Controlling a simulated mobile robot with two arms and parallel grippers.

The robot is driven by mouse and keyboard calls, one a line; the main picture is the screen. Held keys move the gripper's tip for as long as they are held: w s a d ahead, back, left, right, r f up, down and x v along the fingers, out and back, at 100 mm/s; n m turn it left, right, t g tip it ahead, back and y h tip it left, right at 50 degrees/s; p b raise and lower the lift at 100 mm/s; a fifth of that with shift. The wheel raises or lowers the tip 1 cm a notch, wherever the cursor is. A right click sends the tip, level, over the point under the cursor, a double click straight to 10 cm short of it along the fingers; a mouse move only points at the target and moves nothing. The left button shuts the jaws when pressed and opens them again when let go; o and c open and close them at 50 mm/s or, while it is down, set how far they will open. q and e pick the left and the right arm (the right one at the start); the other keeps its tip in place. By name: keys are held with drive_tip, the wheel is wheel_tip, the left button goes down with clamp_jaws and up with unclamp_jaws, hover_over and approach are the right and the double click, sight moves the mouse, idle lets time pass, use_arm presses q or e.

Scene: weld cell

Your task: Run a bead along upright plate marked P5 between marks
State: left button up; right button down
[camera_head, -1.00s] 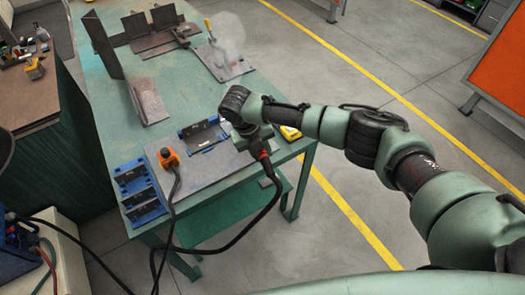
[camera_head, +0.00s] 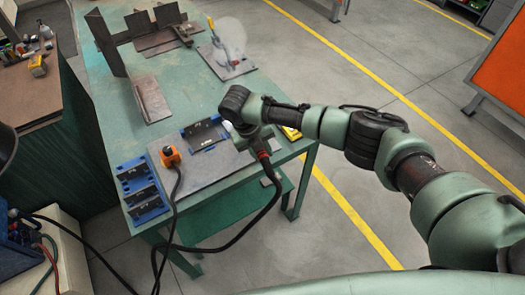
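Several brown steel plates stand on the green table (camera_head: 105,110). A tall upright plate (camera_head: 104,42) is at the back left, an angled piece (camera_head: 151,99) is in front of it, and upright plates (camera_head: 152,22) stand on a base behind. Another plate (camera_head: 223,60) lies at the back right under a whitish haze, with a yellow-handled clamp (camera_head: 211,27) by it. No P5 label or marks are legible. My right gripper (camera_head: 246,141) is low over the front right of the table, by a cable with a red connector; my wrist hides its fingers. My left gripper is out of view.
Blue holders with black pieces (camera_head: 139,190) and another blue-and-black holder (camera_head: 203,134) stand at the table's front. An orange item (camera_head: 171,156) has a black cable (camera_head: 173,200) hanging over the edge. A yellow item (camera_head: 291,133) sits at the right edge.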

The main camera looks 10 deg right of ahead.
drive_tip(key=shift+s+a+p, duration=0.2)
drive_tip(key=shift+s+a, duration=0.1)
drive_tip(key=shift+a, duration=0.6)
drive_tip(key=shift+s+a+p, duration=0.15)
drive_tip(key=shift+s+a, duration=0.15)
drive_tip(key=shift+a, duration=0.55)
idle(3.1)
drive_tip(key=shift+r, duration=0.1)
drive_tip(key=s+r+p, duration=0.1)
drive_tip(key=r+p, duration=0.2)
drive_tip(key=p, duration=0.1)
drive_tip(key=s+r+p, duration=0.1)
drive_tip(key=r+p, duration=0.2)
drive_tip(key=p, duration=0.1)
drive_tip(key=s+d+r+p, duration=0.1)
drive_tip(key=r+p, duration=0.2)
drive_tip(key=p, duration=0.2)
drive_tip(key=shift+s+d+r, duration=0.1)
drive_tip(key=shift+r, duration=0.3)
drive_tip(key=shift+f, duration=0.1)
idle(0.7)
